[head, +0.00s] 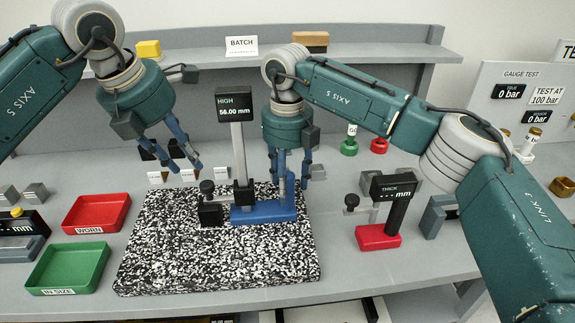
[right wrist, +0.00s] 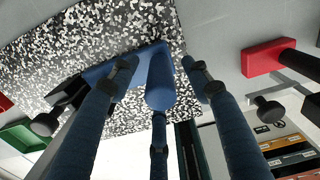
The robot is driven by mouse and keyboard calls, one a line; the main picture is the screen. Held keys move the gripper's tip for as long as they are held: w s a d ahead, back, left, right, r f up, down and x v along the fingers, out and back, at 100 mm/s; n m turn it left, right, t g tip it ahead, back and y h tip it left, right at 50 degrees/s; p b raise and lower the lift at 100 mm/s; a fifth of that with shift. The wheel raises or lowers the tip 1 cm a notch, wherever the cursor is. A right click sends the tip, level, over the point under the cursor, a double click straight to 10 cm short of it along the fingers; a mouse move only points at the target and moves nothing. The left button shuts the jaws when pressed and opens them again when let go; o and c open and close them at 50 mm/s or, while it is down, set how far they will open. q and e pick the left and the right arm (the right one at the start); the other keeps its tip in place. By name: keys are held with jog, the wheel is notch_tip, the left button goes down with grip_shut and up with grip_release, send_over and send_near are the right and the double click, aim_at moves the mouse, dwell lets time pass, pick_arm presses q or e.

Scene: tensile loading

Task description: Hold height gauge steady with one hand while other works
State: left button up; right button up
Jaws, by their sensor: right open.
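The height gauge (head: 236,140) stands upright on the speckled plate (head: 190,270). It has a blue base (head: 255,214), a grey column and a display reading HIGH 56.00 mm. My right gripper (head: 292,182) is at the right end of the base. In the right wrist view its open fingers (right wrist: 158,95) are spread around a blue post (right wrist: 160,80) on the base; contact cannot be made out. A black knobbed part (head: 208,205) sits at the gauge's left. My left gripper (head: 170,158) is open and empty, above the plate's back left edge.
A red WORN tray (head: 97,212) and a green IN SIZE tray (head: 68,268) lie left of the plate. A red-based THICK gauge (head: 380,236) stands to the right. A shelf with a BATCH card (head: 241,46) runs behind. The front of the plate is clear.

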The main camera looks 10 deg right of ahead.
aim_at(206, 184)
jog(key=shift+f, duration=1.8)
grip_shut()
pick_arm(q)
jog(key=o, duration=0.4)
jog(key=shift+r, duration=0.1)
jog(key=shift+c, duration=0.2)
pick_arm(e)
jog(key=shift+r, duration=0.1)
pick_arm(q)
jog(key=w+f, duration=0.1)
jog(key=f, duration=0.2)
jog(key=d+f+m, duration=0.1)
jog(key=f, duration=0.2)
jog(key=w+d+f+m+h, duration=0.1)
jog(key=f, duration=0.2)
jog(key=shift+w+d+f, duration=0.15)
jog(key=shift+w, duration=0.15)
jog(key=shift+c, duration=0.6)
